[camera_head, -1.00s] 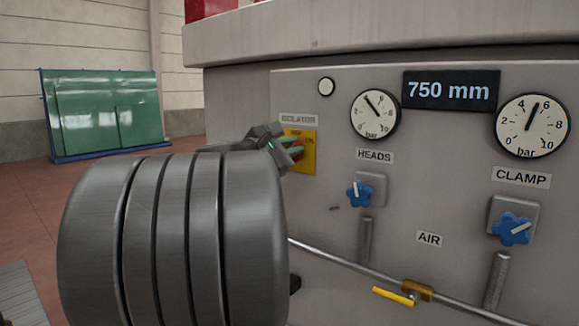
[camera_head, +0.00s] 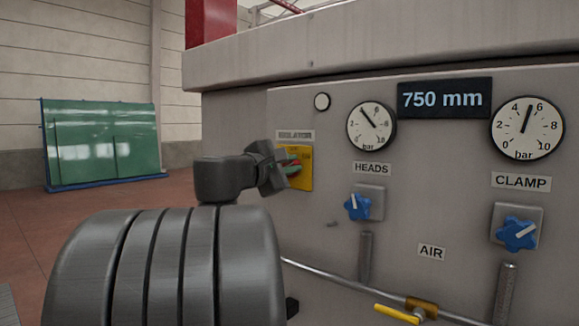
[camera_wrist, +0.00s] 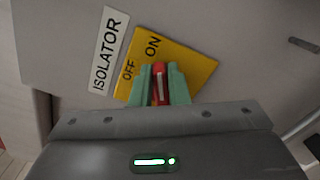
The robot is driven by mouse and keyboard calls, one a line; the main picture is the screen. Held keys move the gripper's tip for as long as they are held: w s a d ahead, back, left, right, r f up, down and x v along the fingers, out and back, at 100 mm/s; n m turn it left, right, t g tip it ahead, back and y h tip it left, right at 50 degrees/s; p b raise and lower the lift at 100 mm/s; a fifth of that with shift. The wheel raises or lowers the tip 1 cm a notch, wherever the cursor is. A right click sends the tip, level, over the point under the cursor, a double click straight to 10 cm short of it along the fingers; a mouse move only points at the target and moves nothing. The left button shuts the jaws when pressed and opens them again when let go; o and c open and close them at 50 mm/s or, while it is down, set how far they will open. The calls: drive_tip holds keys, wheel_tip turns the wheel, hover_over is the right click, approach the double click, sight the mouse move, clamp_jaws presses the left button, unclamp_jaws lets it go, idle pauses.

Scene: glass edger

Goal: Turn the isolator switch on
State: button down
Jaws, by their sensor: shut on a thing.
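The isolator switch is a yellow plate (camera_head: 303,182) with a red handle on the machine's front panel, at the middle of the head view. In the wrist view the plate (camera_wrist: 198,68) carries OFF and ON labels and looks tilted. My gripper (camera_head: 292,168) has its green fingers shut on the red handle (camera_wrist: 158,70), one finger on each side. The white line on the handle points up in the wrist view, towards the ON label. The handle's base is hidden between the fingers (camera_wrist: 160,82). In the head view my wrist hides the plate's left edge.
Right of the switch are the HEADS gauge (camera_head: 371,126) and blue knob (camera_head: 357,206), and the CLAMP gauge (camera_head: 527,127) and blue knob (camera_head: 516,234). A pipe with a yellow valve lever (camera_head: 396,314) runs below. Green glass sheets (camera_head: 105,145) stand far left, with open floor before them.

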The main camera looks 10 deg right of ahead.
drive_tip(key=c, duration=1.4)
unclamp_jaws()
drive_tip(key=v, duration=1.3)
drive_tip(key=shift+s+a+b, duration=0.25)
drive_tip(key=shift+a+b, duration=0.05)
drive_tip(key=shift+b, duration=0.1)
drive_tip(key=shift+d, duration=0.1)
drive_tip(key=p+x, duration=0.1)
drive_tip(key=x, duration=1.2)
drive_tip(key=shift+w+d, duration=0.25)
drive_tip(key=shift+a, duration=0.1)
